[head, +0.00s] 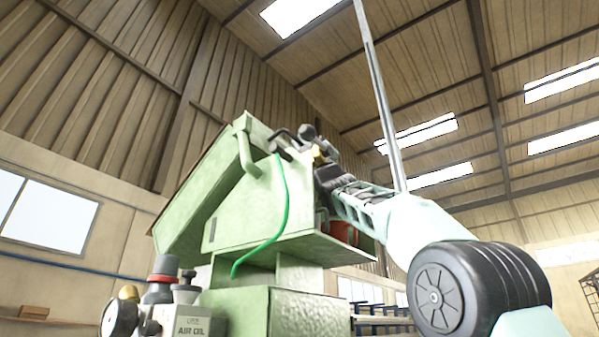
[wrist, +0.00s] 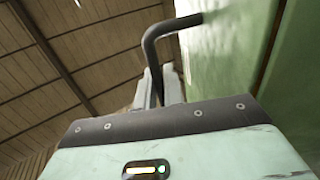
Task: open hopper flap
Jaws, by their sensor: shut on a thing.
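The green hopper (head: 262,205) stands on a green machine body in the head view, with a slanted panel on its upper left side. My gripper (head: 303,140) is at the hopper's upper right edge. In the wrist view my gripper (wrist: 160,88) is shut on a dark bent bar handle (wrist: 168,30). The handle's bend runs to a pale green surface (wrist: 232,50) at the right, which looks like the flap. The handle's lower end is hidden behind my gripper's body. How far the flap stands open, I cannot tell.
A bright green hose (head: 283,205) hangs down the hopper's front. A gauge and an air-oil unit (head: 192,325) sit at the lower left. A red object (head: 342,232) rests on the ledge below my arm. The space above the hopper is clear.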

